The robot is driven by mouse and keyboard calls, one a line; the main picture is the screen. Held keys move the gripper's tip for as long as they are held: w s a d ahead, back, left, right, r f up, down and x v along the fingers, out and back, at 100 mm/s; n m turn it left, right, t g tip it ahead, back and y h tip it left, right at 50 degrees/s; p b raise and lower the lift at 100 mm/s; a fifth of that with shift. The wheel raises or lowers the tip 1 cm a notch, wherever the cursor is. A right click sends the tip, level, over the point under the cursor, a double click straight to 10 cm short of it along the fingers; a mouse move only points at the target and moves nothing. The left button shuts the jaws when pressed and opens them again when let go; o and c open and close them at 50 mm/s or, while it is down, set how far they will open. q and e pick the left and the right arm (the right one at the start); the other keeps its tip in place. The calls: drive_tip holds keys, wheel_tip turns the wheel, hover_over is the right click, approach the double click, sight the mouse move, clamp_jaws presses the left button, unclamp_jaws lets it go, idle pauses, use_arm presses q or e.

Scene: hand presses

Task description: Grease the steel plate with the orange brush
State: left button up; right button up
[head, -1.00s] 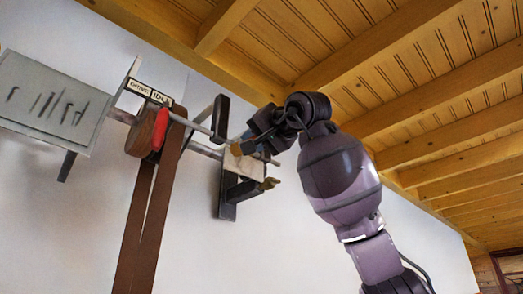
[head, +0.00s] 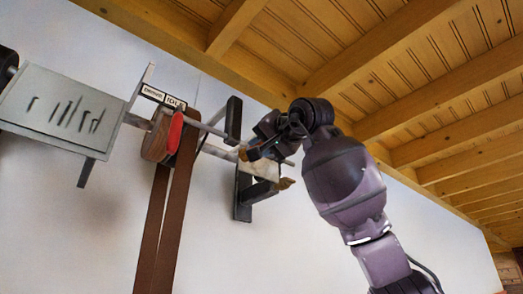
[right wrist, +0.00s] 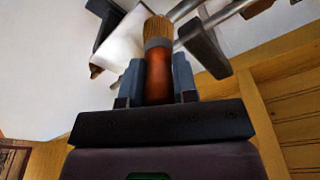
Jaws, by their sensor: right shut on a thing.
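My right gripper (head: 257,150) is shut on the orange brush (right wrist: 158,76). In the right wrist view the brush points away from the jaws, with a grey collar and tan bristles (right wrist: 158,28). The tan bristle end shows small in the head view (head: 243,155). A pale plate (right wrist: 122,42), which looks like the steel plate, lies behind the bristles. In the head view this plate (head: 262,171) is just below the gripper and partly hidden by it. I cannot tell whether the bristles touch it. My left gripper is not in view.
A dark upright bar (head: 233,119) and grey rods stand close to the gripper. A dark bracket (head: 243,193) sits below the plate. Further left are a red oval piece (head: 175,132), a brown strap (head: 165,235), a small sign (head: 163,98) and a pale panel (head: 50,118).

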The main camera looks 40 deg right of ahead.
drive_tip(key=shift+w, duration=0.95)
idle(0.3)
drive_tip(key=d, duration=1)
drive_tip(key=shift+w+d, duration=0.2)
drive_tip(key=shift+w, duration=0.2)
idle(2.1)
drive_tip(key=shift+a, duration=0.1)
drive_tip(key=shift+s+a, duration=0.15)
drive_tip(key=shift+a, duration=1.6)
drive_tip(key=shift+s+a, duration=0.15)
drive_tip(key=shift+a, duration=1.55)
drive_tip(key=shift+s+a, duration=0.15)
drive_tip(key=shift+a, duration=1.6)
drive_tip(key=shift+r, duration=0.45)
drive_tip(key=shift+w+d, duration=0.2)
drive_tip(key=shift+d, duration=1.7)
